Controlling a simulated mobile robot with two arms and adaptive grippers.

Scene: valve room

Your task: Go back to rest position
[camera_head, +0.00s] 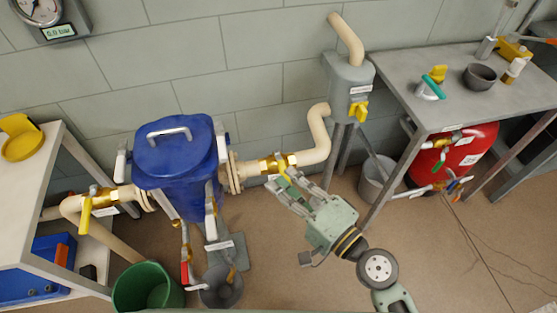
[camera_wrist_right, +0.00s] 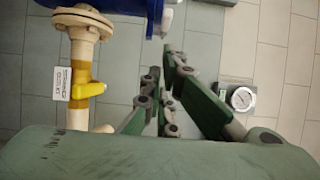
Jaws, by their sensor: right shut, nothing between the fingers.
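My right gripper (camera_head: 287,187) reaches in from the lower right in the head view. It is shut and empty, in front of the brass pipe fitting (camera_head: 278,164) to the right of the blue vessel (camera_head: 178,160). My left gripper is not in view.
A white bench (camera_head: 38,190) is at the left. A green bucket (camera_head: 147,288) and a grey bucket (camera_head: 378,180) stand on the floor. A pressure gauge (camera_head: 40,12) hangs upper left.

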